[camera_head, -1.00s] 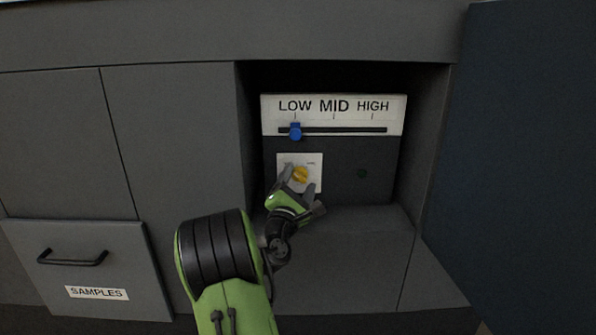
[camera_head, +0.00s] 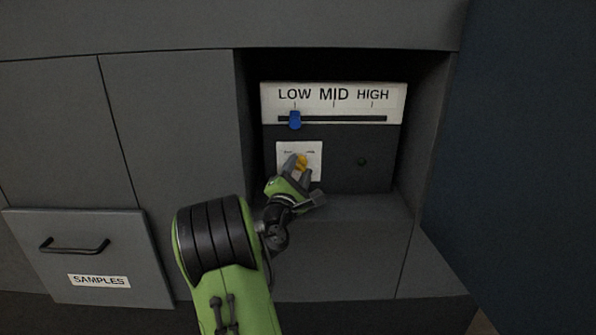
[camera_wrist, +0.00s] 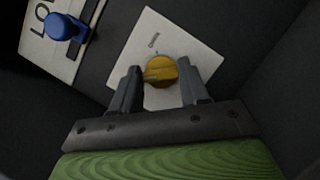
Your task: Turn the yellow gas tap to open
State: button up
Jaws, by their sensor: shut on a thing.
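The yellow gas tap (camera_head: 302,161) is a round knob on a white square plate (camera_head: 314,149) inside the recess. In the wrist view the yellow tap (camera_wrist: 160,71) sits between my two grey fingers. My gripper (camera_head: 297,167) comes from below, with one finger on each side of the tap, and is shut on it. The lower part of the tap is partly hidden by the fingers in the head view. The small print on the plate is too blurred to read in full.
A blue slider (camera_head: 295,120) stands at LOW on a slot above the tap, under a LOW MID HIGH label (camera_head: 333,95). Recess walls close in at both sides. A SAMPLES drawer (camera_head: 98,240) is at lower left.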

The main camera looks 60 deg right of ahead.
jog(key=m+g, duration=0.1)
jog(key=m, duration=0.1)
jog(key=m+g+y+p, duration=0.1)
jog(key=m, duration=0.2)
jog(key=shift+r, duration=0.15)
jog(key=m+y+p, duration=0.1)
jog(key=m+y, duration=0.1)
jog(key=m, duration=0.2)
jog(key=shift+m, duration=0.4)
jog(key=m+y, duration=0.1)
jog(key=m, duration=0.2)
jog(key=shift+p, duration=0.35)
jog(key=shift+s+m+t+y, duration=0.1)
jog(key=shift+m+t+y, duration=0.4)
jog(key=shift+m+y, duration=0.85)
jog(key=shift+m+h, duration=0.35)
jog(key=shift+m, duration=0.1)
jog(key=o, duration=1.1)
jog(key=shift+r, duration=0.1)
jog(key=shift+c, duration=0.2)
jog(key=shift+a, duration=0.1)
jog(key=p+v, duration=0.1)
jog(key=v, duration=1.4)
jog(key=shift+a, duration=0.25)
